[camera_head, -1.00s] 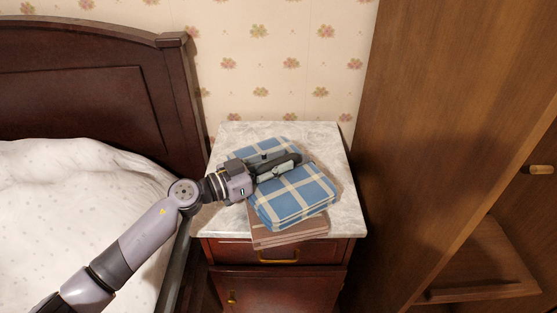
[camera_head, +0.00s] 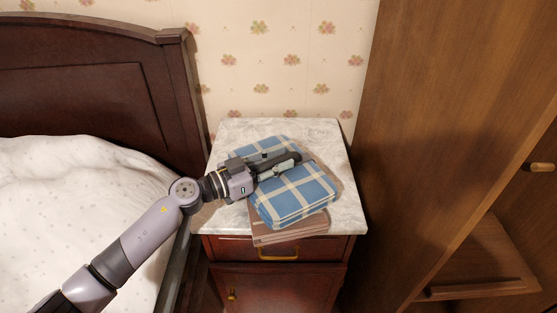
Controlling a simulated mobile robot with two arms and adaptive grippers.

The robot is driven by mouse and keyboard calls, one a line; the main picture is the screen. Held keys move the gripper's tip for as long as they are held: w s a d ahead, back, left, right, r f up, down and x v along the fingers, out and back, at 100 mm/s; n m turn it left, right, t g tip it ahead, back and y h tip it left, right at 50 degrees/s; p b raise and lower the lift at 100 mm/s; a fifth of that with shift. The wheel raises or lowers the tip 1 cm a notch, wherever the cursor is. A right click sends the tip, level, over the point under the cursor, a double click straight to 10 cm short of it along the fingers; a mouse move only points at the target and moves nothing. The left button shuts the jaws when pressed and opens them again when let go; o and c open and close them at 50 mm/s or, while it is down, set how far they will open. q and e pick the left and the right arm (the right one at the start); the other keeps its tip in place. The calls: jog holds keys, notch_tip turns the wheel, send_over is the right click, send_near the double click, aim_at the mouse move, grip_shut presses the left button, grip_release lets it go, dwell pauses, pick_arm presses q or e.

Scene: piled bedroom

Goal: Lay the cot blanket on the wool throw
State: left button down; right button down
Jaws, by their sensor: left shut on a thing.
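A folded blue and cream checked blanket (camera_head: 298,197), which I take to be the cot blanket, is over a folded brown cloth (camera_head: 285,233), which I take to be the wool throw. The throw lies on the marble top of the nightstand, with its front edge near the top's front edge. My left gripper (camera_head: 286,164) reaches in from the left and is shut on the blanket across its middle. The blanket hides most of the throw. I cannot tell whether the blanket rests on the throw or is slightly above it. My right gripper is out of view.
The marble-topped nightstand (camera_head: 346,206) has bare room around the pile, mostly at the back and right. A bed with a white cover (camera_head: 70,200) and dark headboard (camera_head: 90,90) stands at the left. A tall wooden wardrobe (camera_head: 440,120) stands close at the right.

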pick_arm(q)
jog(key=shift+f, duration=0.75)
dwell(1.0)
jog(key=c, duration=1.3)
grip_release()
jog(key=shift+f, duration=0.1)
notch_tip(320, 180, up, 6)
jog(key=p, duration=0.7)
